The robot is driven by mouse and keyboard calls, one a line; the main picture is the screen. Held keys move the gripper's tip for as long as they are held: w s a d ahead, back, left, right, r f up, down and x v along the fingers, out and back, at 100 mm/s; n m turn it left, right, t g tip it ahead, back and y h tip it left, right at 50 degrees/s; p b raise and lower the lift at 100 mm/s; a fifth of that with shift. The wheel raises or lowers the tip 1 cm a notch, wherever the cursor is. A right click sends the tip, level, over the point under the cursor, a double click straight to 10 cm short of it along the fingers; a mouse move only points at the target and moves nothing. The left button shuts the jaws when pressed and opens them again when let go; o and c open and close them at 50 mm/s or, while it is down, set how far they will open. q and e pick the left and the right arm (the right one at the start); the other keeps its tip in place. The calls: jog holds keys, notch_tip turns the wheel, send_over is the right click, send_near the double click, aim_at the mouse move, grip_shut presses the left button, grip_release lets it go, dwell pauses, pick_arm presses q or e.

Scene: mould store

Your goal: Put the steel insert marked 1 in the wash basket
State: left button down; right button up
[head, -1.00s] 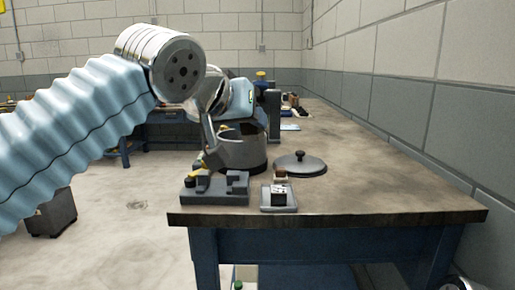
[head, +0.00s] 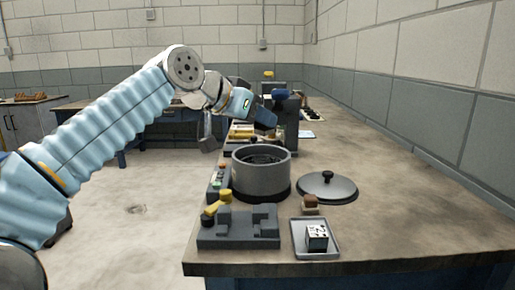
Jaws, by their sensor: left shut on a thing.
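My left gripper (head: 267,117) is beyond and above the round grey pot, pointing down to the right. Its jaws are dark and small; what they hold cannot be made out. A small dark block with a white, dark-marked face (head: 317,232) sits on a shallow grey tray (head: 300,251) at the table's near edge. Its marks are too small to read, so I cannot tell whether it is the insert marked 1. The grey pot (head: 262,177) is open, with dark contents that I cannot identify as the wash basket. My right gripper is not in view.
A dark lid with a knob (head: 327,188) lies right of the pot. A stepped grey fixture (head: 238,238) with a yellow-topped part (head: 211,210) stands at the near left. A brown-topped small block (head: 310,203) is behind the tray. The table's right side is clear.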

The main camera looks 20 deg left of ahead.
aim_at(257, 126)
pick_arm(q)
jog(key=w+f, duration=0.2)
jog(key=shift+a+f, duration=0.35)
jog(key=shift+a, duration=0.05)
jog(key=f, duration=0.1)
jog(key=w+f, duration=0.1)
jog(key=f, duration=0.1)
jog(key=f+b, duration=0.1)
jog(key=shift+w+a+f, duration=0.15)
jog(key=shift+a+f, duration=0.15)
jog(key=shift+f, duration=0.1)
jog(key=shift+f, duration=0.1)
jog(key=shift+f+b, duration=0.55)
jog(key=shift+b, duration=0.05)
jog(key=c, duration=0.8)
grip_release()
jog(key=shift+r, duration=0.1)
